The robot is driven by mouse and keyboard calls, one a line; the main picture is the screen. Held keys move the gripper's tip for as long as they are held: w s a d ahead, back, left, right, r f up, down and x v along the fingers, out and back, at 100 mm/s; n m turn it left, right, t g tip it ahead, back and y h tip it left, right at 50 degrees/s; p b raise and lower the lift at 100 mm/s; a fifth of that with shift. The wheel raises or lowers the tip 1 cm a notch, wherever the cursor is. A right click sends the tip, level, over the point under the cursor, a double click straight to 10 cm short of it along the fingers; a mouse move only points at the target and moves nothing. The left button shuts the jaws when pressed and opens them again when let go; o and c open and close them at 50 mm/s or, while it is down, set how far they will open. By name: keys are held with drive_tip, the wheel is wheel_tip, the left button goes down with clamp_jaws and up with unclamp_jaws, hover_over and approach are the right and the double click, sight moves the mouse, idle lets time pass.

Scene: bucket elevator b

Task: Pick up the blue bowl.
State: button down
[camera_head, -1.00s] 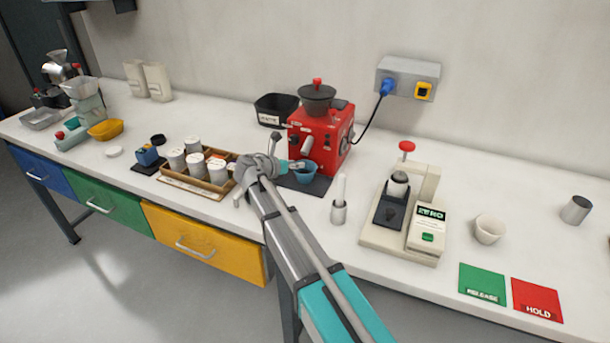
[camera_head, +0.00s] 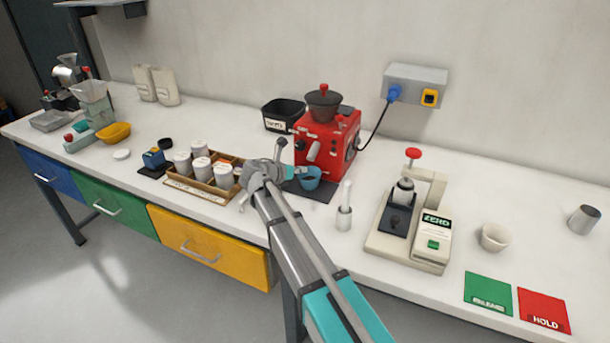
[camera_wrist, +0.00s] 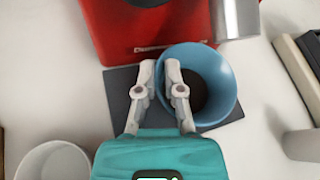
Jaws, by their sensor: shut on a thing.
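The blue bowl (camera_head: 309,178) is in front of the red grinder (camera_head: 327,140), at its dark mat. In the wrist view the bowl (camera_wrist: 222,75) is seen from above, with dark contents at its bottom. My gripper (camera_wrist: 160,68) is shut on the bowl's left wall, one finger outside and one inside the rim. In the head view my gripper (camera_head: 296,172) reaches the bowl from the left. I cannot tell whether the bowl touches the mat.
A wooden tray (camera_head: 200,187) of white-lidded jars stands left of my gripper. A black bin (camera_head: 283,112) is behind.

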drive_tip(key=shift+r, duration=0.15)
wheel_tip(320, 180, up, 3)
drive_tip(key=p, duration=0.3)
drive_tip(key=shift+r+p, duration=0.2)
drive_tip(key=shift+p, duration=0.15)
drive_tip(key=s+a, duration=0.8)
drive_tip(key=s, duration=0.1)
drive_tip(key=s+a, duration=0.3)
drive_tip(key=s, duration=0.1)
drive_tip(key=shift+s+a+f, duration=0.1)
drive_tip(key=shift+s+a, duration=0.15)
drive_tip(key=shift+a, duration=0.15)
